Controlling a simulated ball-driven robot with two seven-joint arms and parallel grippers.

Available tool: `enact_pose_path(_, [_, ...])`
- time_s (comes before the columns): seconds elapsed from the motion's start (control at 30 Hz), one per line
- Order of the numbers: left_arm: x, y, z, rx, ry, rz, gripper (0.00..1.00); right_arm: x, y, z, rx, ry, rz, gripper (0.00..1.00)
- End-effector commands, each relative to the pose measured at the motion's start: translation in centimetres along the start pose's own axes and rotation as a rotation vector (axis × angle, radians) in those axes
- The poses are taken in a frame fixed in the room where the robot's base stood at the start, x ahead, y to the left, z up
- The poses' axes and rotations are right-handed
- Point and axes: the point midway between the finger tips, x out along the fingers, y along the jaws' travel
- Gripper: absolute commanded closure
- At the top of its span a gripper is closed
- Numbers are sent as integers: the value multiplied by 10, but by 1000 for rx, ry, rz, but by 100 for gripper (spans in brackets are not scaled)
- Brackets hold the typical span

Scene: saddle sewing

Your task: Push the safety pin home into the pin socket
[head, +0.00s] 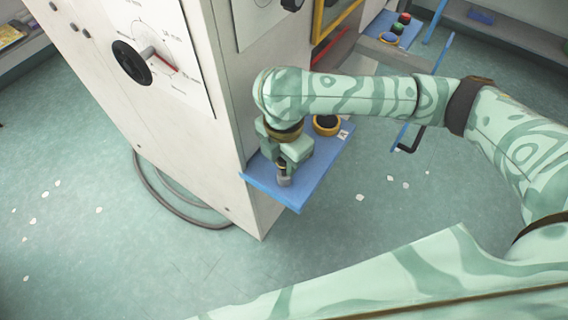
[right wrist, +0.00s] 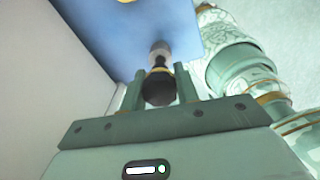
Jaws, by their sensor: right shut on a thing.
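My right gripper (head: 282,165) points down over the blue shelf on the side of the cabinet. It is shut on the safety pin (head: 282,167), of which only a small dark part shows in the head view. In the right wrist view, the pin's black knob (right wrist: 158,90) sits between the two fingers (right wrist: 160,88). The grey pin socket (head: 284,181) stands on the shelf right below the pin; it also shows in the right wrist view (right wrist: 159,50). Pin and socket look in line, but how deep the pin sits is hidden. My left gripper is not in view.
The blue shelf (head: 315,178) juts from the pale cabinet (head: 225,125), whose wall is close to my gripper. A black round thing with a yellow ring (head: 327,124) sits farther back on the shelf. A grey cable (head: 165,205) lies on the floor.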

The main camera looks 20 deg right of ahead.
Motion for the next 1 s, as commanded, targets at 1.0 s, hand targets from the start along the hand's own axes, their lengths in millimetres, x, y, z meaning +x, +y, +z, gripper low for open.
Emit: enact_pose_path(1.0, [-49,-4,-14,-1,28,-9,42,-34,-1,0,153,0,0,100])
